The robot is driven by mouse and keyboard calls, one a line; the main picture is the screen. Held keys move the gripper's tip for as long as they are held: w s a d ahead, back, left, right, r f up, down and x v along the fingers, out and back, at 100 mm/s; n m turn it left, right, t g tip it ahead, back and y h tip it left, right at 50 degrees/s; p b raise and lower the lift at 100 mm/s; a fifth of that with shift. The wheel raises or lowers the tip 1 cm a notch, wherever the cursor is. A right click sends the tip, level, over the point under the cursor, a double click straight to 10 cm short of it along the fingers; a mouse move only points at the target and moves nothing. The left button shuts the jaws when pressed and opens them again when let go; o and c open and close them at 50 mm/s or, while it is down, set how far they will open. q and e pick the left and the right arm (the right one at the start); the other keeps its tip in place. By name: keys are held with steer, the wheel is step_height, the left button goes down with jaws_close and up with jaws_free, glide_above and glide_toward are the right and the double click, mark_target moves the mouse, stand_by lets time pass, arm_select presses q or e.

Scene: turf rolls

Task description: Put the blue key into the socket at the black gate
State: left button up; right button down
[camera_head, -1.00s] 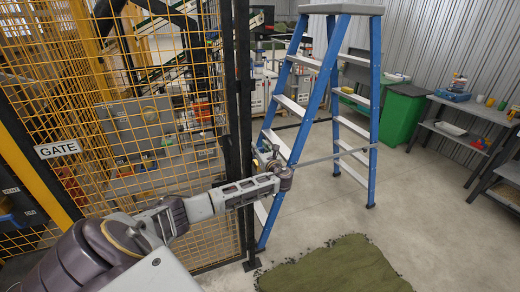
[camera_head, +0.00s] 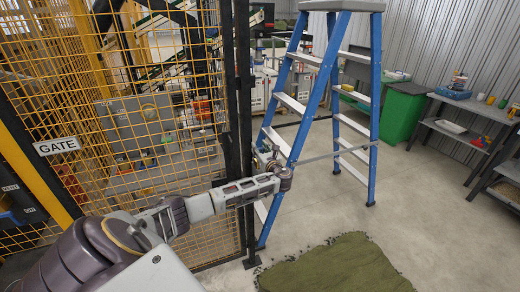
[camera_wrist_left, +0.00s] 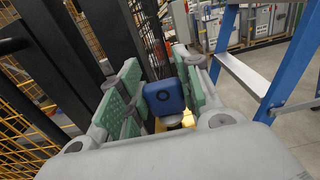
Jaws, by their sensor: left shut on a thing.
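The blue key (camera_wrist_left: 164,97) shows as a rounded blue block between the green-padded fingers of my left gripper (camera_wrist_left: 163,85) in the left wrist view. The gripper is shut on it. Something yellow shows just below the key; I cannot tell whether it is part of the key or of a socket. In the head view my left gripper (camera_head: 270,157) is beside the black gate post (camera_head: 246,120), in front of the ladder. The key is too small to make out there. I cannot make out the socket. My right gripper is not in view.
A blue stepladder (camera_head: 318,90) stands just right of the gripper. Yellow mesh fencing (camera_head: 160,90) with a GATE sign (camera_head: 57,146) is on the left. A green turf piece (camera_head: 335,265) lies on the floor in front. A green bin (camera_head: 402,112) and shelves (camera_head: 470,125) stand right.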

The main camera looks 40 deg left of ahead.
arm_select(q)
steer(key=shift+f, duration=0.75)
stand_by(0.5)
steer(key=o, duration=1.1)
steer(key=shift+d, duration=0.15)
steer(key=shift+v, duration=5.9)
steer(key=shift+n, duration=0.3)
